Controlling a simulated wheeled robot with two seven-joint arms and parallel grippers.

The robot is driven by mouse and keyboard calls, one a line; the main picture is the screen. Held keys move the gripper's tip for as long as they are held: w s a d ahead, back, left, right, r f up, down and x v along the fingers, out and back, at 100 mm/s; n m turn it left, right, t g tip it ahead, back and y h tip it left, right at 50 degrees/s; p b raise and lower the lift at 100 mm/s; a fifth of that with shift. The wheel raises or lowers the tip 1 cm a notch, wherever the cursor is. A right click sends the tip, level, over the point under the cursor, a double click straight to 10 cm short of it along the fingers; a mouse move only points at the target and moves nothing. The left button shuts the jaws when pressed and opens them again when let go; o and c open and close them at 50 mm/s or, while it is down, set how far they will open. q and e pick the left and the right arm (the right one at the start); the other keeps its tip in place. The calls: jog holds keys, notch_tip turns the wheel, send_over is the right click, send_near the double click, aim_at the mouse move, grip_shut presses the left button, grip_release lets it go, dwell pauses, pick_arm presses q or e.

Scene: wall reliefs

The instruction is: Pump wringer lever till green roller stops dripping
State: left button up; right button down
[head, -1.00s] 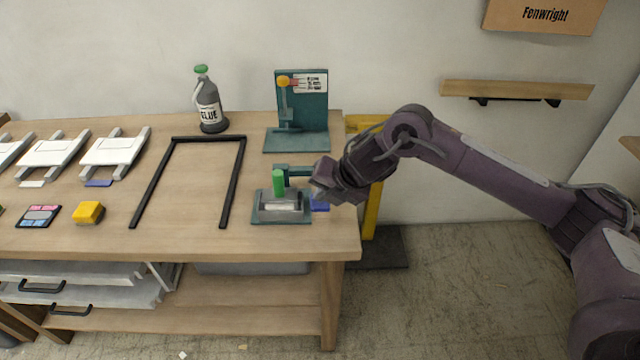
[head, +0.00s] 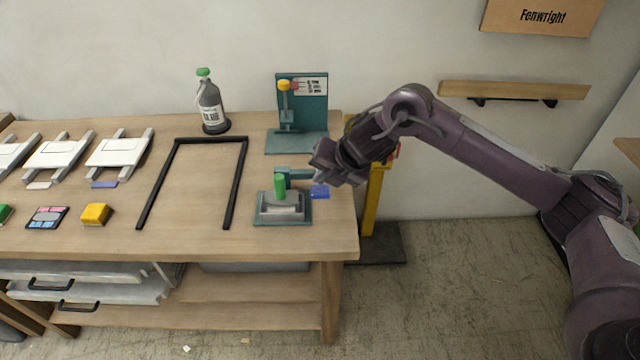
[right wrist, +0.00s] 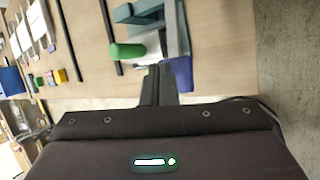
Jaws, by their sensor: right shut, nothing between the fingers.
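The wringer (head: 270,217) is a small grey-teal device near the table's front right corner. A green roller (head: 279,187) stands upright on it, with a teal bar (head: 297,173) behind. In the right wrist view the green roller (right wrist: 127,51) and teal bar (right wrist: 140,11) lie just beyond my fingers. I cannot tell which part is the lever, and no drip can be made out. My right gripper (head: 325,172) is shut and empty, just right of the wringer and above a blue piece (head: 320,191). Its closed fingers (right wrist: 160,84) show in the right wrist view. My left gripper is out of view.
A teal stand with a yellow knob (head: 284,85) is behind the wringer. A bottle (head: 212,108) and a black frame (head: 233,188) are to the left. Yellow block (head: 96,214) and white trays (head: 118,149) stand farther left. A yellow post (head: 373,205) is beside the table.

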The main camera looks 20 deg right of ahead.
jog(key=shift+w+r, duration=0.1)
jog(key=shift+r, duration=0.15)
jog(key=shift+w+d+r+p, duration=0.1)
jog(key=shift+w+r+p, duration=0.1)
jog(key=shift+r+p, duration=0.55)
jog(key=shift+w+d+r+p, duration=0.1)
jog(key=shift+w+r+p, duration=0.1)
jog(key=shift+r+p, duration=0.5)
jog(key=shift+w+r+p, duration=0.2)
jog(key=shift+r+p, duration=0.25)
jog(key=shift+r, duration=0.55)
jog(key=shift+f, duration=0.1)
